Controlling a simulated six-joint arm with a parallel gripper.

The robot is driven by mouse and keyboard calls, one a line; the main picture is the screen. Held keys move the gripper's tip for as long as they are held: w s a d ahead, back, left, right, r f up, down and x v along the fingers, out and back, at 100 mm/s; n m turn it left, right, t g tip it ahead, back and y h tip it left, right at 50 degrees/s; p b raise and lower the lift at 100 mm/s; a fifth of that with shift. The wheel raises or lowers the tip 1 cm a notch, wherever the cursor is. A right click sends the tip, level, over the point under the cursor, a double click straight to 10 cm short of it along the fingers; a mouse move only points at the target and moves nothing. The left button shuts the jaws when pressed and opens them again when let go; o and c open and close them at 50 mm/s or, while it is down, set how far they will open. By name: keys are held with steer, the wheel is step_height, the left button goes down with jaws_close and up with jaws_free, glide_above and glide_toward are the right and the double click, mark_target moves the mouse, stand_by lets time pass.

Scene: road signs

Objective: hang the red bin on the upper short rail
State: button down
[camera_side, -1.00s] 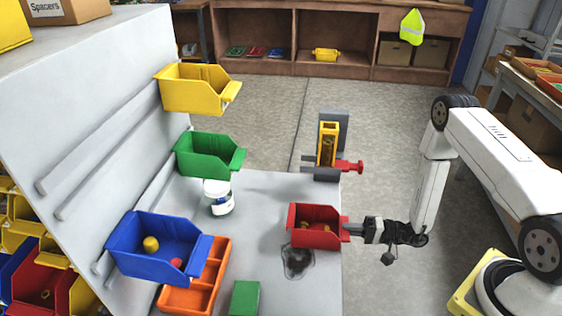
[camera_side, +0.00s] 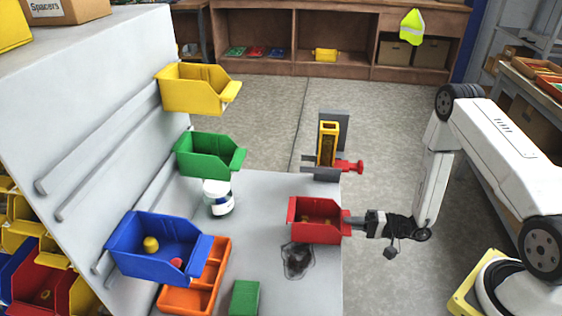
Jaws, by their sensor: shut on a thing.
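The red bin (camera_side: 318,232) is at the right edge of the grey bench, upright, with small yellowish items inside. My gripper (camera_side: 352,222) is shut on its right-hand rim; the fingertips are partly hidden by the bin. The bin looks slightly above the bench, but the gap is hard to tell. On the sloped grey panel at left, an upper pair of rails (camera_side: 100,133) runs up to the yellow bin (camera_side: 190,88). Lower rails (camera_side: 150,200) run between the blue bin (camera_side: 160,247) and the green bin (camera_side: 205,155). I cannot tell which rail is the short one.
A white jar (camera_side: 219,198) stands below the green bin. An orange tray (camera_side: 213,275) and a green block (camera_side: 245,298) lie at the front. A grey and yellow fixture with a red knob (camera_side: 350,167) stands behind the red bin.

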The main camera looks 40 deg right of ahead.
steer(key=shift+d, duration=0.1)
stand_by(0.4)
steer(key=v, duration=1.2)
stand_by(0.7)
steer(key=shift+r, duration=0.1)
stand_by(0.4)
